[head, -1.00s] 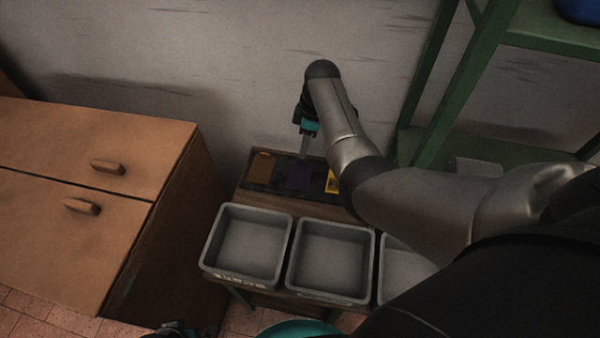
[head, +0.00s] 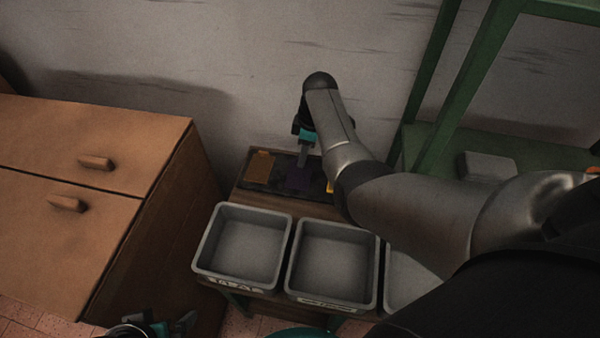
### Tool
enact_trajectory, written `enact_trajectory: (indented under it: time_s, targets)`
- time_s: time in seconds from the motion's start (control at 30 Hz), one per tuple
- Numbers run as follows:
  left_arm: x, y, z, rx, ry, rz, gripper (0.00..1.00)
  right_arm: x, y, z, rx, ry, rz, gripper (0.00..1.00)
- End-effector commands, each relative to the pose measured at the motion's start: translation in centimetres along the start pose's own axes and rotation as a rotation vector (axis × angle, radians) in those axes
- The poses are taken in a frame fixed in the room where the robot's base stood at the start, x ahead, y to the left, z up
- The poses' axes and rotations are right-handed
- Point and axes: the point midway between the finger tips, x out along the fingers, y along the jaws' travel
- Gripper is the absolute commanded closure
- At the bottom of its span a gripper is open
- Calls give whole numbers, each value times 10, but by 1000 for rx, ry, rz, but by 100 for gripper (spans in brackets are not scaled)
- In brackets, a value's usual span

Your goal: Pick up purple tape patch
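The purple tape patch (head: 298,180) lies on a dark strip (head: 277,187) at the back of the small wooden table. My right gripper (head: 303,164) points down right over the patch, its fingertips at or just above the patch's far edge. I cannot tell whether it touches the patch, or whether its fingers are apart. An orange-brown patch (head: 259,165) lies to the left on the strip. A yellow patch (head: 330,186) to the right is mostly hidden by my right arm. My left gripper (head: 180,322) shows at the bottom edge, away from the table; its fingers are unclear.
Grey trays stand along the table's front: a left one (head: 206,262), a middle one (head: 291,278) and a right one (head: 394,290) partly behind my arm. They look empty. A wooden cabinet (head: 100,215) stands left, a green shelf frame (head: 450,110) right, a wall behind.

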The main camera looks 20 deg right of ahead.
Motion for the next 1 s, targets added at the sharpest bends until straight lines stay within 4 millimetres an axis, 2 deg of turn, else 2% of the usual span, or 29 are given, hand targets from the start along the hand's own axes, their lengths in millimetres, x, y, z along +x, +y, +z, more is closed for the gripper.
enact_trajectory:
  time_s: [0.27, 0.5, 1.0]
  targets:
    - [-2, 0, 0, 0, 1, -1, 0, 0, 0, 0, 0, 1, 1, 75]
    - [-2, 0, 0, 0, 1, -1, 0, 0, 0, 0, 0, 1, 0, 100]
    - [-2, 0, -1, 0, 3, 0, 0, 0, 0, 0, 0, 1, -1, 100]
